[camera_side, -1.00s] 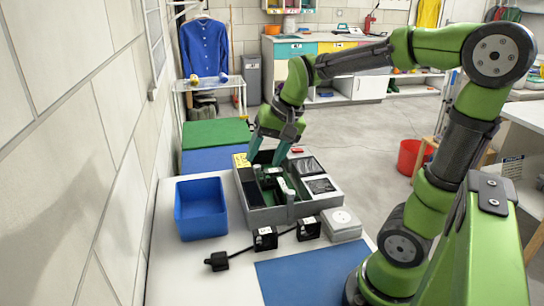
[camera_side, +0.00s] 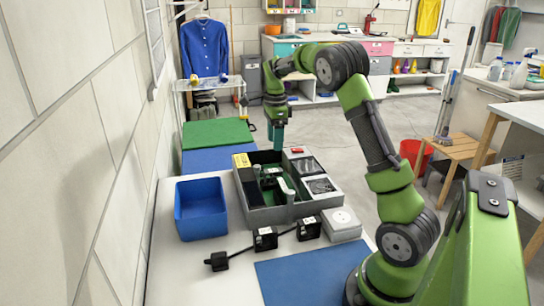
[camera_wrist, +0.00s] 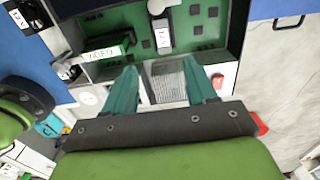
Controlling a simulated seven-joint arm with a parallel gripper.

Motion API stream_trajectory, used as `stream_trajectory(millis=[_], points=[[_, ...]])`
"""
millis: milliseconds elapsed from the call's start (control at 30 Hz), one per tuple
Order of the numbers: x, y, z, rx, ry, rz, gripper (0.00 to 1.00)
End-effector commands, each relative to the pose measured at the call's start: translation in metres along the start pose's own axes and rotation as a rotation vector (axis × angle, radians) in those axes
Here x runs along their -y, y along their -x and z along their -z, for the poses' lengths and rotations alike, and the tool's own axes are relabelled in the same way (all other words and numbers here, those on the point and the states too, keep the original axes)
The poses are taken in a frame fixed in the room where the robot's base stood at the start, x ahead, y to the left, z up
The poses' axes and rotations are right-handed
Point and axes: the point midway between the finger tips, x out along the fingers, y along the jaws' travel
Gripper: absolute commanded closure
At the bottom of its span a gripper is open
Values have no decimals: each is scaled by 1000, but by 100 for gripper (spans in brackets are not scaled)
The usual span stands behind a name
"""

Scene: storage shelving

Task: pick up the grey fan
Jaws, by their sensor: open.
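A light grey square block with a round disc on top (camera_side: 342,222) stands on the table beside the grey box's front right corner; it looks most like the grey fan, though I cannot be certain. A grey ribbed part in a box compartment (camera_wrist: 170,80) shows between and below the fingers.
The grey divided box (camera_side: 262,217) holds green boards, including a green card marked VIDEO (camera_wrist: 105,50). An empty blue bin (camera_side: 201,209) stands left. Black adapters (camera_side: 265,238) with a cable lie in front. A blue mat (camera_side: 312,276) at the front is clear.

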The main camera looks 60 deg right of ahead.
Motion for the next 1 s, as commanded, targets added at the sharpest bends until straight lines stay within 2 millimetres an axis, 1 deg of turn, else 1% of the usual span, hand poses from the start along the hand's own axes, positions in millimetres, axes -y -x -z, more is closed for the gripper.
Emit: stream_trajectory(millis=[33,100,200,300,567,700,833,900,1000], points=[[-1,-13,1,-2,0,-6,44],[0,-29,1,-2,0,-4,44],[0,-49,0,-1,1,-4,44],[0,-65,0,-1,1,-2,44],[1,-84,-1,0,3,-1,44],[4,-106,-4,-1,2,-3,44],[5,-122,-4,0,2,-2,44],[5,-127,-4,0,2,0,44],[6,-129,-5,1,3,1,44]])
